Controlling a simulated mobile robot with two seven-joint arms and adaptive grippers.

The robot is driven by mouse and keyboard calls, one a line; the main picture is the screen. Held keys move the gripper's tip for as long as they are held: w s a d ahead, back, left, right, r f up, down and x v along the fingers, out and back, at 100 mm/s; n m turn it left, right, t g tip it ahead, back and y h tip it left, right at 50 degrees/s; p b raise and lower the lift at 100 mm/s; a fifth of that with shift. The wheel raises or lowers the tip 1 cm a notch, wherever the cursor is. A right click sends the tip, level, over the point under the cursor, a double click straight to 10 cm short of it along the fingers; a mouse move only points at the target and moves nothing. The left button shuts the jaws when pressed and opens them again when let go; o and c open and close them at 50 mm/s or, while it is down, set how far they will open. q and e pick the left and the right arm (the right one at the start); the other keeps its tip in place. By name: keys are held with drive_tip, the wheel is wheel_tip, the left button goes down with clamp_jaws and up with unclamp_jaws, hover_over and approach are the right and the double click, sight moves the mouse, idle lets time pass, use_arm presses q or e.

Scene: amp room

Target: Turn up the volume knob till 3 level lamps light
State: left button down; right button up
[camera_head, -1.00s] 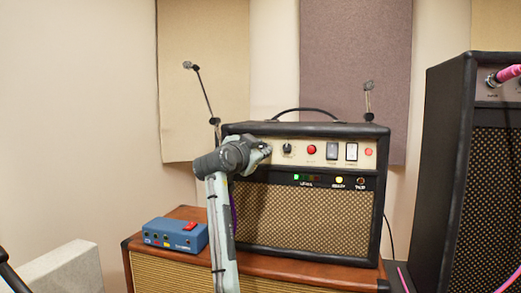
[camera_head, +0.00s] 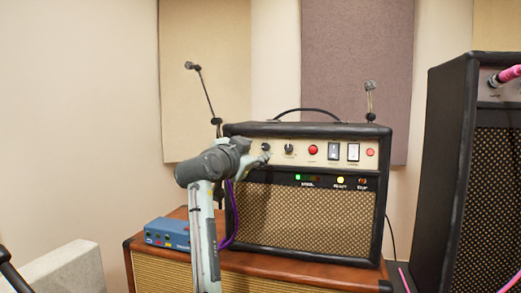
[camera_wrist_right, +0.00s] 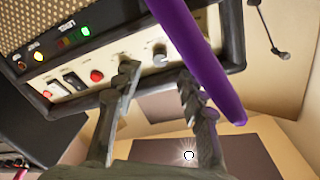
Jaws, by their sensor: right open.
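The amplifier (camera_head: 305,215) has a cream control panel with two knobs, the left knob (camera_head: 266,147) and the right knob (camera_head: 289,149). Their labels are too small to read. In the level lamp row, one green lamp (camera_head: 298,177) is lit and the others look dark. My right gripper (camera_head: 264,159) is open and empty, just below and in front of the left knob. In the right wrist view, a grey knob (camera_wrist_right: 160,55) shows beyond the gap between its fingers (camera_wrist_right: 157,80), apart from them. My left gripper is not in view.
A purple cable (camera_wrist_right: 190,45) passes in front of the panel. A yellow lamp (camera_head: 340,180) is lit. A red button (camera_head: 312,150) and two switches (camera_head: 343,151) sit right of the knobs. A blue box (camera_head: 165,232) stands left on the wooden cabinet (camera_head: 285,265).

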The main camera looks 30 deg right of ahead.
drive_tip(key=v, duration=0.6)
drive_tip(key=shift+s+a, duration=0.2)
idle(0.4)
